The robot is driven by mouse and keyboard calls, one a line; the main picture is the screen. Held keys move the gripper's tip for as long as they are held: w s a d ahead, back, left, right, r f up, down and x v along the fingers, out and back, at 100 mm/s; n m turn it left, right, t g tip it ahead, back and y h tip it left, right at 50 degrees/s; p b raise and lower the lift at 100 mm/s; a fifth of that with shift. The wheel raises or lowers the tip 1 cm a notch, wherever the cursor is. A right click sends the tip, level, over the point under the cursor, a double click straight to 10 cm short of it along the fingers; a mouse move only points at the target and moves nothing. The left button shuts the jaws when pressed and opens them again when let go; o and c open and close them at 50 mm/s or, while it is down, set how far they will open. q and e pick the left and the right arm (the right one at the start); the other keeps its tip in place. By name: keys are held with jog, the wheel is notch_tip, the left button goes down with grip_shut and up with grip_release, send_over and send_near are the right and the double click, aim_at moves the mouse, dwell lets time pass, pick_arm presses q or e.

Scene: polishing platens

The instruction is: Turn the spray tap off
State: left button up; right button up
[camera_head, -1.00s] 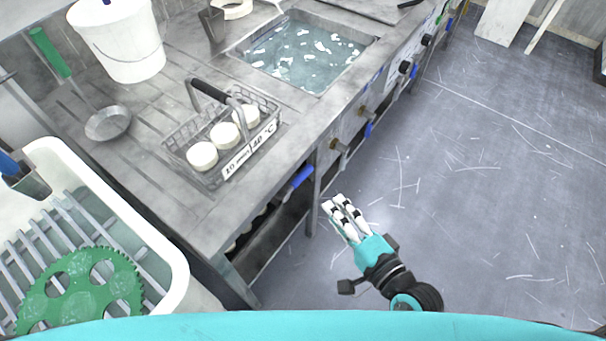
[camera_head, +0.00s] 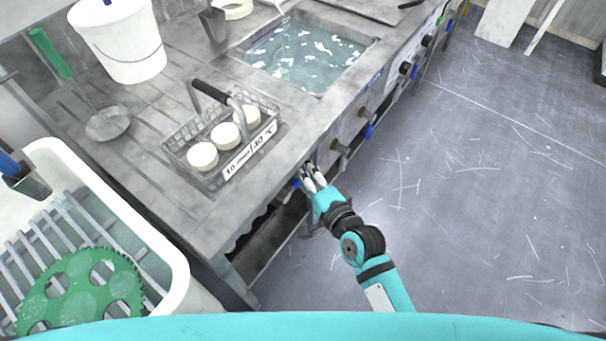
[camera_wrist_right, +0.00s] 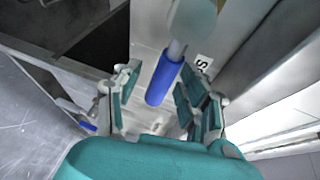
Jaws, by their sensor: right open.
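A tap with a blue lever handle sits on the front panel under the counter edge. In the head view only a bit of the blue handle (camera_head: 296,184) shows beside my fingers. In the right wrist view the blue handle (camera_wrist_right: 163,83) lies between the fingers, on a grey stem under a pale round part. A white label (camera_wrist_right: 203,63) with a letter "S" is next to it. My right gripper (camera_head: 309,171) is open around the handle; the wrist view shows the fingers (camera_wrist_right: 153,92) apart on both sides of it. My left gripper is not in view.
Another blue handle (camera_head: 368,130) and brass-coloured fittings (camera_head: 340,147) line the panel further along. Above are a wire basket (camera_head: 180,150) with white round pieces and a water-filled basin (camera_head: 305,55). An open dark shelf (camera_head: 270,242) lies below. The floor (camera_head: 480,220) at right is clear.

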grip_shut()
dwell(0.3)
